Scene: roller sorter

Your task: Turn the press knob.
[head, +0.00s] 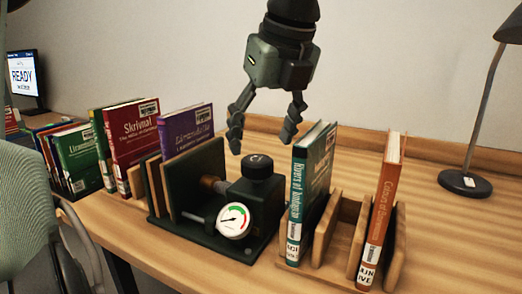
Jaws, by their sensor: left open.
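The press (180,222) is a dark green stand on the wooden table, with upright plates at its left and a block at its right. A round black knob (259,163) sits on top of the block. A white dial gauge (234,220) faces forward, its scale partly green and red. My left gripper (261,136) hangs from above, fingers pointing down and spread apart. In the picture its fingertips are just above the knob, one to each side, with nothing between them and no visible contact. My right gripper is not in view.
A teal book (296,205) and an orange book (383,205) stand in a wooden rack (340,240) close right of the press. More books, including a red one (132,140), stand at the left. A lamp (464,183) and a screen (22,75) are farther off.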

